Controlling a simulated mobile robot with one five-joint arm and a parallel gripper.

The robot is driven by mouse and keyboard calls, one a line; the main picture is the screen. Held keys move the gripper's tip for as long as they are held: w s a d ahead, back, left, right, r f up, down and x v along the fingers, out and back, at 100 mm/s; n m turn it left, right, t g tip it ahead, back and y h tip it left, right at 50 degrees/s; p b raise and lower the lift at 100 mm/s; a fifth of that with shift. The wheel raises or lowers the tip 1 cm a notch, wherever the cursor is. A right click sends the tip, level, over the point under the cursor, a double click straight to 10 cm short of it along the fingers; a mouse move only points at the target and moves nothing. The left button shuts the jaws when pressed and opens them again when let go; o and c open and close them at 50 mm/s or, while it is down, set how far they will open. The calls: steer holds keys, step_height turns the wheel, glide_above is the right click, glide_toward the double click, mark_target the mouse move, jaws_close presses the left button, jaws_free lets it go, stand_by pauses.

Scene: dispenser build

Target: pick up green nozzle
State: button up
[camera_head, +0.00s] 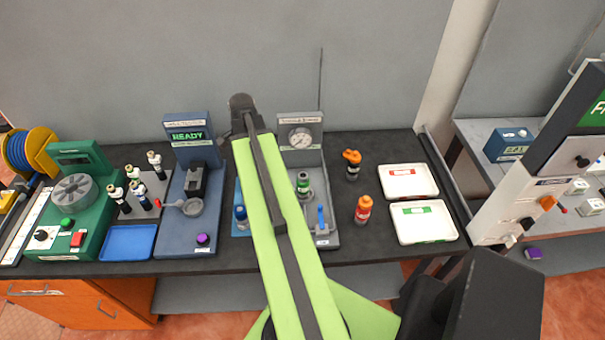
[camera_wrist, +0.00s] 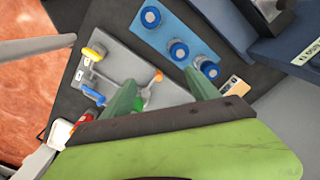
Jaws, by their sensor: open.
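A small green part (camera_wrist: 138,104), likely the green nozzle, shows partly at the base of my gripper's left finger in the wrist view; the rest is hidden. In the head view a green-topped piece (camera_head: 303,180) stands on the grey gauge station (camera_head: 325,238), just right of my arm. My gripper (camera_wrist: 160,80) is open, with its two green fingers spread over the grey station and nothing held between the tips. In the head view my arm hides the gripper.
A blue rack (camera_wrist: 140,31) with blue-capped pieces lies beside the station. An orange bottle (camera_head: 363,210) and a dark orange-topped bottle (camera_head: 351,165) stand to the right. Two white trays (camera_head: 385,193) lie further right. A blue station (camera_head: 175,240) stands left.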

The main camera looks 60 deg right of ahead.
mark_target(303, 182)
steer(key=s+d+r+m+p, duration=0.3)
steer(key=s+d+r+m, duration=0.2)
steer(key=s+d+m, duration=0.5)
steer(key=f+b, duration=0.4)
steer(key=s+d+f+n+b, duration=0.1)
steer(key=f+b, duration=0.3)
steer(key=f+n+b, duration=0.1)
steer(key=f+b, duration=0.4)
steer(key=shift+s+d, duration=0.25)
steer(key=shift+d, duration=0.15)
steer(key=shift+r, duration=0.1)
step_height(303, 182, down, 5)
steer(key=b, duration=0.5)
steer(key=shift+s+d+f, duration=0.15)
steer(key=shift+f, duration=0.05)
steer(key=shift+r, duration=0.2)
jaws_close()
